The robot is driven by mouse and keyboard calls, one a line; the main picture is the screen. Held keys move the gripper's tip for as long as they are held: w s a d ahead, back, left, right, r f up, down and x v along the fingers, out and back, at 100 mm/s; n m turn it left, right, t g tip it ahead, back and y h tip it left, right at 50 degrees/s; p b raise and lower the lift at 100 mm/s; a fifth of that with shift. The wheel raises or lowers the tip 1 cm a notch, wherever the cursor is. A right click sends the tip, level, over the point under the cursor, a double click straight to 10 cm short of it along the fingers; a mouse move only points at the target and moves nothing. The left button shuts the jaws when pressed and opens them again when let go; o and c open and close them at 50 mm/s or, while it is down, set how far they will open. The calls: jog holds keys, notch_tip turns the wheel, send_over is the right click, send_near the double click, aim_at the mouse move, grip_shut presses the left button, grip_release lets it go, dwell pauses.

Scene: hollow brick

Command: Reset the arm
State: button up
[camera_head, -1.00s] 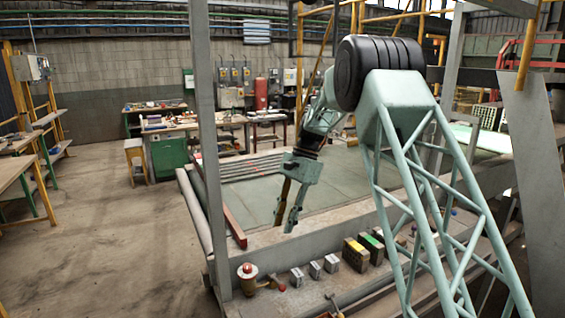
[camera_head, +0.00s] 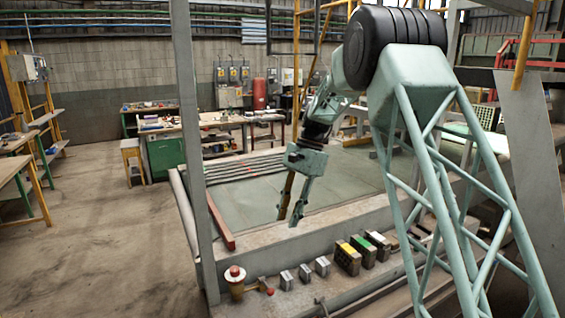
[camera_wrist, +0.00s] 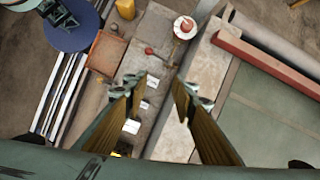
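My gripper (camera_head: 289,217) hangs from my arm over the ledge along the front of the table, fingers pointing down. In the wrist view its two fingers (camera_wrist: 160,92) are spread wide with nothing between them. Small grey blocks (camera_head: 304,273) stand in a row on the ledge below. A yellow-topped block (camera_head: 347,258) and a green-topped block (camera_head: 377,245) stand to their right. The gripper is apart from all of these.
A white-and-red knob (camera_head: 236,280) stands at the ledge's left end, near a red lever (camera_head: 266,287). A red-brown beam (camera_head: 220,222) edges the green tabletop (camera_head: 262,200). A grey post (camera_head: 191,150) rises at the left. The tabletop's middle is clear.

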jog(key=s+d+r+n+t+h+b, duration=0.1)
jog(key=s+d+r+n, duration=0.1)
jog(key=s+d+r, duration=0.5)
jog(key=s+d+r+n+t+b, duration=0.1)
jog(key=s+r, duration=0.3)
jog(key=s, duration=0.7)
jog(key=s+d+r+n+t+h+b, duration=0.1)
jog(key=s+d+r+n+b, duration=0.15)
jog(key=s+r, duration=0.5)
jog(key=s+d+f+n+t+b, duration=0.1)
jog(key=s+d+f, duration=0.1)
jog(key=s, duration=0.8)
jog(key=s+d+f+n+t, duration=0.1)
jog(key=s+d+f, duration=0.2)
jog(key=s, duration=0.8)
jog(key=s+d+f+n+t+h+b, duration=0.1)
jog(key=s+d+f, duration=0.2)
jog(key=s, duration=0.7)
jog(key=shift+s+d+n+t+b, duration=0.25)
jog(key=shift+s+n+t+b, duration=0.05)
jog(key=shift+s+n+b, duration=0.05)
jog(key=shift+o, duration=0.7)
